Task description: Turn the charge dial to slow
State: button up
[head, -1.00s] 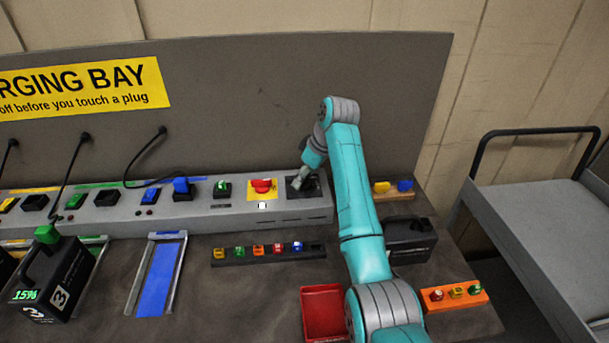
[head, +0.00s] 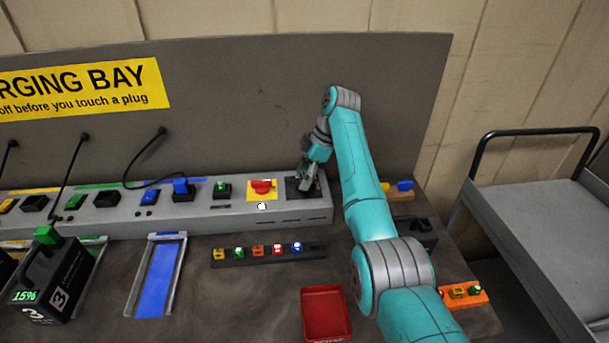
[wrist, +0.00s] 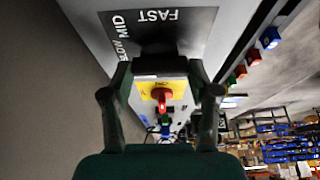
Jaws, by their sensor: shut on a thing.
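The charge dial's black plate (head: 292,194) is at the right end of the grey console in the head view. In the wrist view the plate (wrist: 195,22) shows the words FAST, MID and a partly covered SLOW. My gripper (head: 308,186) is down at the plate. In the wrist view my gripper (wrist: 160,72) has a finger on each side of the dark dial knob (wrist: 160,66) and is shut on it. The knob is mostly hidden in the head view. I cannot tell which word it points to.
A red knob on a yellow plate (head: 262,188) is just left of the dial. A rack of several coloured pieces (head: 268,254) and a red tray (head: 326,313) lie in front. The grey back panel (head: 240,100) stands close behind the console.

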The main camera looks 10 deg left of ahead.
dwell(0.4)
jog(key=o, duration=1.2)
jog(key=shift+c, duration=0.2)
jog(key=v, duration=1.2)
